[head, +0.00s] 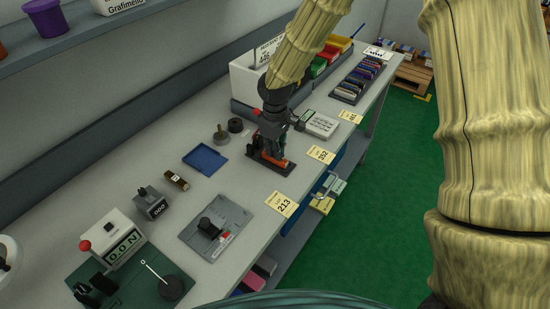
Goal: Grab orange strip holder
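An orange piece (286,163), likely part of the orange strip holder, shows low at the right of my gripper. It sits over a dark reddish-brown base plate (262,166) on the grey workbench. My gripper (273,150) points down directly above this plate, at or very near the holder. It hides most of the holder, so I cannot tell whether the fingers touch it or how far apart they are. A small bit of red shows beside the gripper's left side.
A blue tray (205,159), a round dark part (235,125) and a white-topped box (320,124) lie around my gripper. Yellow tags, including one reading 202 (321,154), line the front edge. A grey fixture (215,229) stands nearer. Bins stand behind.

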